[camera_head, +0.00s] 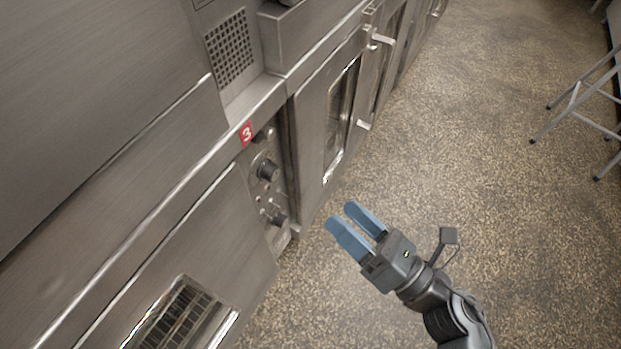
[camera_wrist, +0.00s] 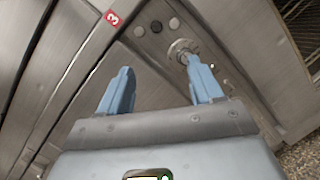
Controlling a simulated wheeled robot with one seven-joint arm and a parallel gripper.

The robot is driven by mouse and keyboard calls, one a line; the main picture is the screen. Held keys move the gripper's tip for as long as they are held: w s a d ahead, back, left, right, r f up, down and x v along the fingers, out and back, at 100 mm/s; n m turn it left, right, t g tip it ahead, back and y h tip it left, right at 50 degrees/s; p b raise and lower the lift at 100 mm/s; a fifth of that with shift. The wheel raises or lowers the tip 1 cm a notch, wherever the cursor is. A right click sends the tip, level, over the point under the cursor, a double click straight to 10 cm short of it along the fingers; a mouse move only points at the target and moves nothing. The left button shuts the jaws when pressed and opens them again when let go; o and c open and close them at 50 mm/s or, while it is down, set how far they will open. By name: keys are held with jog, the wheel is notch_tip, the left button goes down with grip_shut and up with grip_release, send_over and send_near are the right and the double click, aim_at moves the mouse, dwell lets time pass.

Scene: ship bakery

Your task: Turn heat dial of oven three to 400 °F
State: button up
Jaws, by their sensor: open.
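Oven three carries a red label with a white 3 (camera_head: 247,134), which also shows in the wrist view (camera_wrist: 113,17). Below the label, a narrow control panel holds an upper dark dial (camera_head: 267,170) and a lower dark dial (camera_head: 278,217). I cannot tell which is the heat dial, and no scale marks are readable. My gripper (camera_head: 340,214) has blue fingers, open and empty, pointing toward the panel and apart from it in the head view. In the wrist view, one round dial (camera_wrist: 181,47) shows just beyond the right fingertip, partly hidden by it.
The oven door with a window (camera_head: 180,317) is left of the panel. Small round buttons (camera_wrist: 157,27) sit near the dial. The speckled floor (camera_head: 480,150) is clear, with a metal stand (camera_head: 580,100) at far right.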

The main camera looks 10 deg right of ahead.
aim_at(276, 174)
jog(key=w+a+f+n+g, duration=0.1)
jog(key=w+a+f+n, duration=0.1)
jog(key=w+a+n, duration=0.1)
jog(key=w+a+f+n+g+y+b, duration=0.1)
jog(key=w+a+n+g, duration=0.1)
jog(key=w+a+n, duration=0.2)
jog(key=w+a+f+n+g+y+b, duration=0.1)
jog(key=w+a+f+n+g, duration=0.1)
jog(key=w+a+n, duration=0.2)
jog(key=shift+w+f+n, duration=0.15)
jog(key=shift+w+n, duration=0.15)
jog(key=shift+w, duration=0.4)
jog(key=shift+w+f+n, duration=0.15)
jog(key=shift+w+n, duration=0.15)
jog(key=shift+w, duration=0.4)
jog(key=shift+c, duration=0.2)
jog(key=c, duration=1)
